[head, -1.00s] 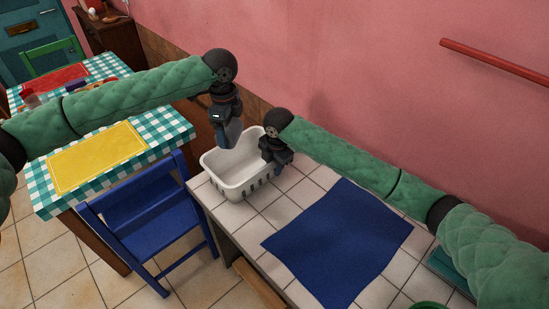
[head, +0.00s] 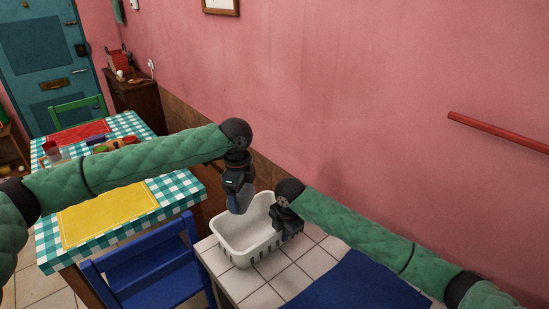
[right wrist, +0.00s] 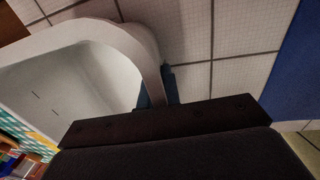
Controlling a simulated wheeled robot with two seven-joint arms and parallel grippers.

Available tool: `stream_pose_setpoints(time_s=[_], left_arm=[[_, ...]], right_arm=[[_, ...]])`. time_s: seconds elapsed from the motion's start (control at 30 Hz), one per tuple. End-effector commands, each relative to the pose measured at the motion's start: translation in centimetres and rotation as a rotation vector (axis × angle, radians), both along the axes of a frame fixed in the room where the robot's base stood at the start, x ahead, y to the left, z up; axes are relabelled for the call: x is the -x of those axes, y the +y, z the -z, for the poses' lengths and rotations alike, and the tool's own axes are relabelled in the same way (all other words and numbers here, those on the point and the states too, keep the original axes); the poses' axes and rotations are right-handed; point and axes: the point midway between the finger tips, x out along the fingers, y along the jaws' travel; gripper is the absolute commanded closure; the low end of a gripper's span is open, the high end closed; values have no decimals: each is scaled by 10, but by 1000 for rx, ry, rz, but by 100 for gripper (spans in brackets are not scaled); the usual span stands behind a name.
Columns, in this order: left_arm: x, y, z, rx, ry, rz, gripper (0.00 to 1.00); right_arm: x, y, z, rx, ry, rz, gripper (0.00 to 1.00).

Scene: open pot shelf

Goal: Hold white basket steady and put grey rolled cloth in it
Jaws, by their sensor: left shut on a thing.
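The white basket (head: 240,259) stands upright on the tiled counter near its left corner. Its inside shows no cloth in the part I can see. My left gripper (head: 240,208) points down just above the basket's far left side, shut on the grey rolled cloth (head: 241,202), which is small and partly hidden by the jaws. My right gripper (head: 284,232) is at the basket's right rim. In the right wrist view, dark fingers (right wrist: 158,88) straddle the white rim (right wrist: 151,62); whether they are closed tight on it is unclear.
A blue cloth (head: 355,287) lies flat on the white tiled counter (head: 315,262) to the right. A blue chair (head: 150,265) stands left of the counter. Behind it is a table with a checked cloth (head: 187,190) and yellow mat (head: 110,214). A pink wall rises behind.

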Motion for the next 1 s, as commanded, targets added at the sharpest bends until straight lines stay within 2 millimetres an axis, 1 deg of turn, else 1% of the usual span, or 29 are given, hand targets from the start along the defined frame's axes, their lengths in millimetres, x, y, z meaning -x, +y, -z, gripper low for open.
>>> stream_pose_setpoints(time_s=[0.47,0.57,0.73,1.0], left_arm=[[1,0,1,0,2,0,46],[3,2,8,-1,12,-3,46],[12,12,25,5,34,-15,46],[15,18,26,3,22,-271,46]], right_arm=[[0,0,0,0,0,0,100],[0,0,0,0,0,0,100],[0,0,0,0,0,0,100],[0,0,0,0,0,0,100]])
